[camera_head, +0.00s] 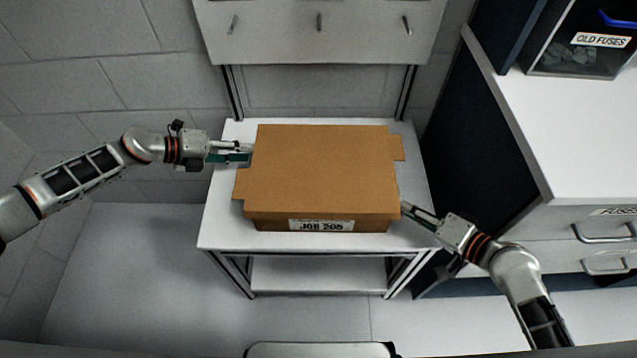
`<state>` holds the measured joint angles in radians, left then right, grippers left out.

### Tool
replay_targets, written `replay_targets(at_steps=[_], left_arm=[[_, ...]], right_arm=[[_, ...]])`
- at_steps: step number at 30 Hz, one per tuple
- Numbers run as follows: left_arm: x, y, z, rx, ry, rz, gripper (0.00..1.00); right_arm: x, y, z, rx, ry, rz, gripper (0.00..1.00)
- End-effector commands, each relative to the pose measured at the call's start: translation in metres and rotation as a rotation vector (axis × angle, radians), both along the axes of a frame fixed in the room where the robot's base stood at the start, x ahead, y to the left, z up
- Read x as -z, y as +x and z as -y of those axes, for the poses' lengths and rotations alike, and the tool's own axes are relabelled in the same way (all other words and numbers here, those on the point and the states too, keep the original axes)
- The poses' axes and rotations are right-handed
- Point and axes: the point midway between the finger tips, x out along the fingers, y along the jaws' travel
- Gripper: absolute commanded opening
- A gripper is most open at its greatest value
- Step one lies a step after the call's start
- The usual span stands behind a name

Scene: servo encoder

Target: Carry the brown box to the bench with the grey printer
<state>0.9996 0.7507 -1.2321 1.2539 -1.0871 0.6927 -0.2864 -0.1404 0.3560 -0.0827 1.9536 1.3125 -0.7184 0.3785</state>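The brown box (322,172) sits closed on a white bench (222,225) in the middle of the head view. Its front carries a label (321,225) reading "JOB 205", and flaps stick out at its left and right sides. My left gripper (248,152) is at the box's left edge, near the back, with its fingertips close to or touching the cardboard. My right gripper (406,208) is at the box's right edge, near the front corner. Whether either gripper is open or shut is not clear. No grey printer is in view.
A white panel with hooks (320,25) hangs above the bench, which has a lower shelf (318,274). At right stands a white-topped cabinet (570,150) with drawers and a dark bin (580,50) labelled "OLD FUSES". Floor at left (125,265) is clear.

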Motion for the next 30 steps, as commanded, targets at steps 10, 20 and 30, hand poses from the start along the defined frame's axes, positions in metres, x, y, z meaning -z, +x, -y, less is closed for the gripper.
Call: replay_targets(at_steps=[10, 20, 30], left_arm=[[0.001, 0.001, 0.002, 0.0, 0.0, 0.0, 0.28], [0.001, 0.001, 0.002, 0.0, 0.0, 0.0, 0.0], [-0.013, 0.005, 0.002, 0.0, -0.004, 0.015, 0.0]], right_arm=[[0.001, 0.002, -0.002, -0.001, -0.001, 0.0, 0.16], [0.001, 0.002, -0.002, 0.0, -0.001, 0.001, 0.0], [-0.011, 0.007, -0.002, 0.001, 0.002, 0.017, 0.0]])
